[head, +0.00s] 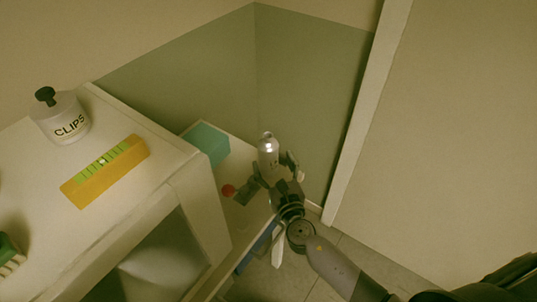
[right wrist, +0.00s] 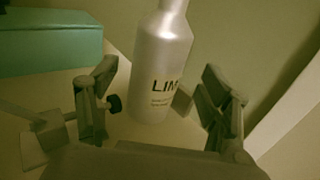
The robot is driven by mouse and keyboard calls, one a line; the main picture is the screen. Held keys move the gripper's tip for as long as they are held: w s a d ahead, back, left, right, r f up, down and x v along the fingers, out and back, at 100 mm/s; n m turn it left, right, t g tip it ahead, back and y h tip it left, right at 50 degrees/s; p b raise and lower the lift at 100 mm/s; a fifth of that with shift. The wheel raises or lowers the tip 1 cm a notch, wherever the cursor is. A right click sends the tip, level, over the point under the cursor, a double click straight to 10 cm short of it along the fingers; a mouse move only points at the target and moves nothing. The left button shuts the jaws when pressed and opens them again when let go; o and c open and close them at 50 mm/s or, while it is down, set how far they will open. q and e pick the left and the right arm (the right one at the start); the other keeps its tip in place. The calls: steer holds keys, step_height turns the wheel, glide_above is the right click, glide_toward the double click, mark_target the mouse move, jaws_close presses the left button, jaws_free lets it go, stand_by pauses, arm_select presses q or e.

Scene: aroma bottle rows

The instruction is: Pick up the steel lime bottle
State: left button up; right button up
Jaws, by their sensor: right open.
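The steel lime bottle (head: 268,148) stands upright on a low pale surface in the corner in the head view. The right wrist view shows its silver body (right wrist: 158,55) up close, with dark lettering reading "LIM" and the rest turned out of sight. My right gripper (head: 273,171) is open, with one finger on each side of the bottle. In the right wrist view the fingers (right wrist: 158,80) are spread apart, with visible gaps to the bottle. I cannot tell how deep the bottle sits between them. My left gripper is not in view.
A teal box (head: 207,143) stands left of the bottle, and a small red round thing (head: 228,190) is near the gripper. A higher white shelf unit (head: 180,160) at left bears a CLIPS jar (head: 62,118) and a yellow-orange block (head: 105,170). A wall edge (head: 365,110) rises at right.

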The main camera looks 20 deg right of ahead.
mark_target(271, 162)
steer(key=w, duration=0.4)
steer(key=shift+w+a, duration=0.1)
steer(key=shift+w, duration=0.2)
steer(key=shift+s, duration=0.1)
steer(key=c, duration=1.5)
